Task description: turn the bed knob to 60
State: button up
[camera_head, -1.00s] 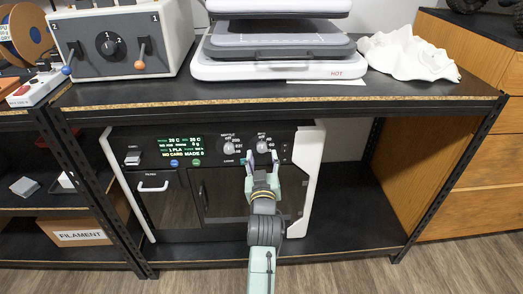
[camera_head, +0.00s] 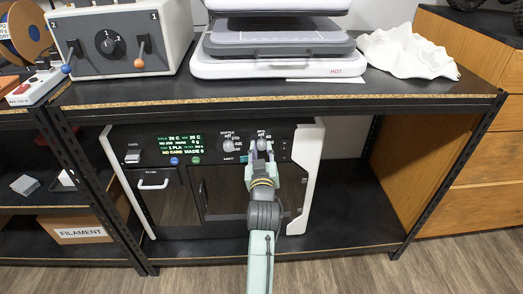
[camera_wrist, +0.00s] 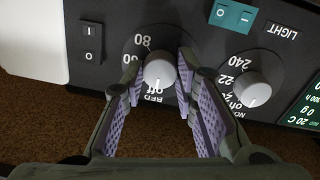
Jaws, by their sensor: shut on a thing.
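The bed knob (camera_head: 263,145) is a round grey knob at the right of the printer's dark front panel. In the wrist view the bed knob (camera_wrist: 158,72) appears upside down, with "80" above it, a partly covered "60" at its left and "off" and "BED" below. Its mark seems to point toward "off". My gripper (camera_head: 260,153) is in front of it; in the wrist view my gripper (camera_wrist: 163,78) has one lilac-padded finger on each side of the knob, shut on it.
The nozzle knob (camera_wrist: 236,88) is close beside the right finger in the wrist view. A rocker switch (camera_wrist: 91,42) is on the other side. The shelf top (camera_head: 300,94) overhangs the printer (camera_head: 310,170). The lower shelf is clear at the right.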

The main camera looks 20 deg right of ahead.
grip_shut()
jog(key=shift+m, duration=0.3)
jog(key=m+p, duration=0.1)
jog(key=m, duration=0.2)
jog(key=shift+r+p, duration=0.1)
jog(key=shift+p, duration=0.3)
jog(key=m+p, duration=0.2)
jog(key=m, duration=0.2)
jog(key=m+p, duration=0.2)
jog(key=m, duration=0.3)
jog(key=shift+y+p, duration=0.3)
jog(key=shift+y, duration=0.1)
jog(key=m+p, duration=0.2)
jog(key=m, duration=0.2)
jog(key=shift+m, duration=0.4)
